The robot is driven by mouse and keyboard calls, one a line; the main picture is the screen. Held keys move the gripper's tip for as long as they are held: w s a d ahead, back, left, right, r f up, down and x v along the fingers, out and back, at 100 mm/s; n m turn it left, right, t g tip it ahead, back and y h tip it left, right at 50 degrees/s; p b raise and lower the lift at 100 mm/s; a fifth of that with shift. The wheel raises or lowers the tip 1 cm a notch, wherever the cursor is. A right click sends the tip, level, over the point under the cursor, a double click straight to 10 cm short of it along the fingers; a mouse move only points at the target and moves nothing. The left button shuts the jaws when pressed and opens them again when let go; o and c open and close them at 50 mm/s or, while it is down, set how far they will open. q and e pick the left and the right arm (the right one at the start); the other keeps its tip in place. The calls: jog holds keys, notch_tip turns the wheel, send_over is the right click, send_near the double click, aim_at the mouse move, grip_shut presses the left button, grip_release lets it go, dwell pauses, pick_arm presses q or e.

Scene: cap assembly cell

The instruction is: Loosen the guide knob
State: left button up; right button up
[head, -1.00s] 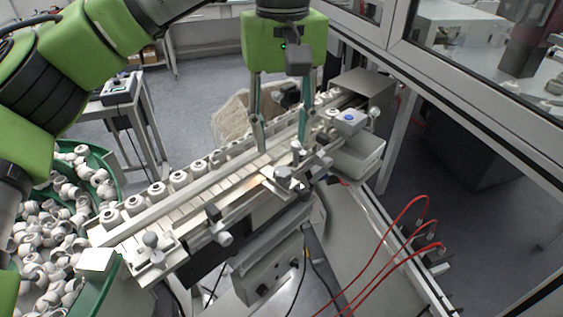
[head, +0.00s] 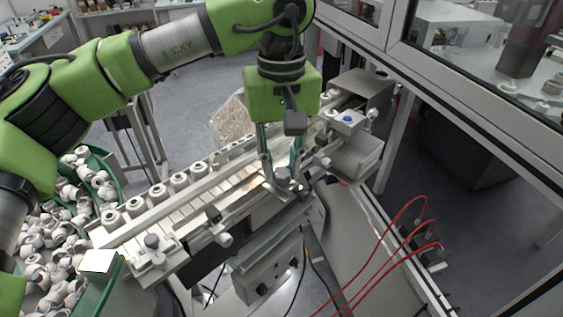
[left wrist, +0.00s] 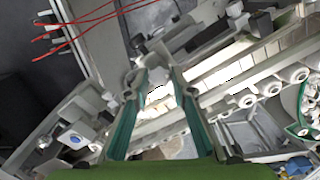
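My left gripper (head: 281,178) points down over the near guide rail of the conveyor. Its two teal-lined fingers are apart, one on each side of a small grey knob (head: 284,174) on a clamp at the rail; I cannot tell whether they touch it. The left wrist view shows the fingers (left wrist: 158,72) spread, with grey clamp hardware (left wrist: 157,50) just beyond their tips. My right gripper is not in view.
White caps (head: 160,194) stand in a row along the conveyor's far side. A green bin (head: 103,290) of loose caps is at left. A box with a blue button (head: 348,119) is at right. Red hoses (head: 392,248) curve at front right. A framed glass guard borders the right.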

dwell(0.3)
pick_arm(q)
jog(key=shift+n+b, duration=0.45)
jog(key=shift+n, duration=0.35)
jog(key=n+b, duration=0.1)
jog(key=n, duration=0.2)
jog(key=n+b, duration=0.1)
jog(key=n, duration=0.5)
jog(key=shift+a+b, duration=0.1)
jog(key=shift+b, duration=0.25)
jog(key=o, duration=1.1)
